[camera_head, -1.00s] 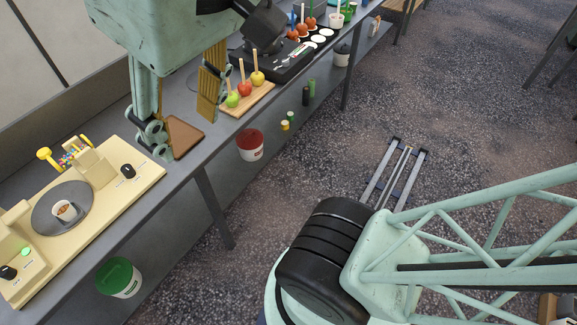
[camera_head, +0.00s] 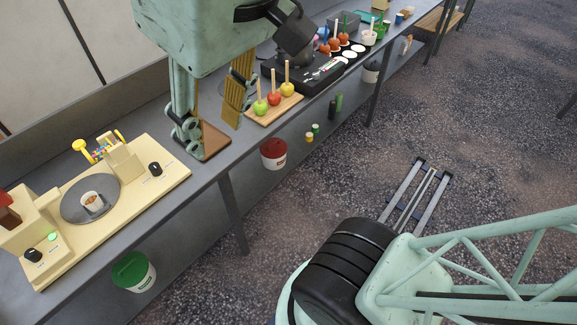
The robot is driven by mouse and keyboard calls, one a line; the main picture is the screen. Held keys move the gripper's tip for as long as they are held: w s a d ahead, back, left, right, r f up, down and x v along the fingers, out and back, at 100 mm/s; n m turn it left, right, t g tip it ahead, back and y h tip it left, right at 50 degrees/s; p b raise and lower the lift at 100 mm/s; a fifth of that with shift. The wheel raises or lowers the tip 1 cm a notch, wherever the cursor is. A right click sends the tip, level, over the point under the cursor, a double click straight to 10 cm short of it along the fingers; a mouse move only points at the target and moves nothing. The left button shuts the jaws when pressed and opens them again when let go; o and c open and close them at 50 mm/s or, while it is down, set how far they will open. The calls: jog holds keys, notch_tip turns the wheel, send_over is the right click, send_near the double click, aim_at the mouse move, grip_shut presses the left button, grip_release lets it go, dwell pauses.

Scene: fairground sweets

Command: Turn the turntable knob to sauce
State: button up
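A cream machine (camera_head: 140,190) stands at the left of the counter. Its grey turntable (camera_head: 72,209) holds a small white cup (camera_head: 93,201) with brown contents. One black knob (camera_head: 155,168) is on the machine's right end, beside a small label too small to read. Another black knob (camera_head: 33,255) is at the front left, near a lit green button (camera_head: 52,237). I cannot tell which knob is the turntable knob or where either points.

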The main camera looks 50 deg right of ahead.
jog(key=w+n+g+p, duration=0.1)
jog(key=w+n, duration=0.3)
jog(key=w, duration=0.9)
jog(key=n+g+p, duration=0.3)
jog(key=n, duration=1)
send_over(153, 165)
notch_tip(153, 165, down, 31)
jog(key=shift+s+r, duration=0.1)
jog(key=shift+r, duration=0.1)
jog(key=shift+f, duration=0.1)
jog(key=shift+f, duration=6.8)
